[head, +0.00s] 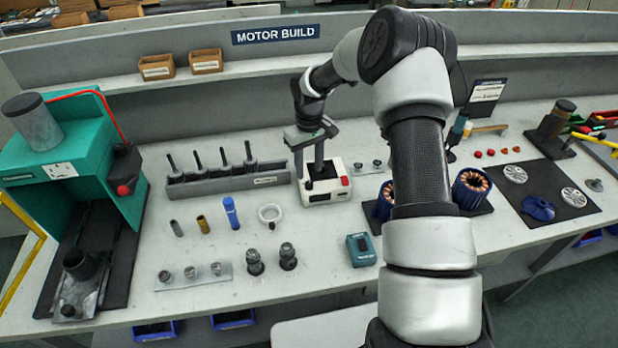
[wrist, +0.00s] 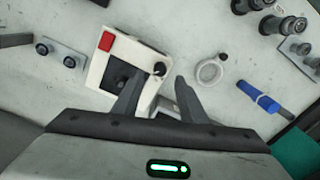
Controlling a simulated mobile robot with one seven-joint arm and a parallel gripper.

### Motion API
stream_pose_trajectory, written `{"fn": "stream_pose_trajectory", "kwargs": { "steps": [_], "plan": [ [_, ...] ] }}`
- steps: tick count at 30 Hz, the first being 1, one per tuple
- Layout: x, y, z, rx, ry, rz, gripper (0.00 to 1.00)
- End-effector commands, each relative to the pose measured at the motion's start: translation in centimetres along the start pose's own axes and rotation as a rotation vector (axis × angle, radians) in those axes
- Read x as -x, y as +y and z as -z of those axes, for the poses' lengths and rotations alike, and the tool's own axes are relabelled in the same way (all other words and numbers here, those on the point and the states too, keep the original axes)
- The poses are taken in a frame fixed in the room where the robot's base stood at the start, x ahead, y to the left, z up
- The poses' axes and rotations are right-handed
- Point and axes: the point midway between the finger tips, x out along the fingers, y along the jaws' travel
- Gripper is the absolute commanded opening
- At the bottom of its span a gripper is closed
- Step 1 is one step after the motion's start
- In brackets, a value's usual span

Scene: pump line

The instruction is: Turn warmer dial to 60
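The warmer (head: 331,194) is a small white box with a red button, standing on the bench under my gripper (head: 313,168). It also shows in the wrist view (wrist: 96,72), with its red button (wrist: 106,41), a dark square top and a small black dial (wrist: 160,68). My gripper's fingers (wrist: 160,80) are apart, with empty space between them. In the wrist view the dial appears between and just beyond the fingertips. I cannot tell whether a finger touches the warmer. The dial's setting and scale are too small to read.
A grey rack with several upright pins (head: 225,180) stands left of the warmer. A white ring (head: 270,214) and a blue tube (head: 231,212) lie in front. A teal box (head: 361,249) and copper-wound stators (head: 470,188) are to the right. A teal press (head: 70,160) stands far left.

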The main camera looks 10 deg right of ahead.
Motion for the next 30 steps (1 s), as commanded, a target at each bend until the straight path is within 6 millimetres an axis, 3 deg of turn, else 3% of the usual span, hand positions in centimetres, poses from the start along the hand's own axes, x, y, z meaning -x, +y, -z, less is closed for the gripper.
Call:
{"fn": "stream_pose_trajectory", "kwargs": {
  "steps": [3, 9, 20, 23, 27, 30],
  "plan": [
    [-2.3, -0.1, -0.1, 0.000, -0.003, 0.002, 0.39],
    [-4.7, 0.0, 0.0, 0.000, -0.001, 0.000, 0.39],
    [-5.3, 0.0, 0.0, 0.000, 0.000, -0.001, 0.39],
    [-5.3, 0.0, 0.0, 0.000, 0.000, -0.001, 0.27],
    [-5.3, 0.0, 0.0, 0.000, 0.000, -0.001, 0.03],
    [-5.3, 0.0, 0.0, 0.000, 0.000, -0.001, 0.00]
  ]
}}
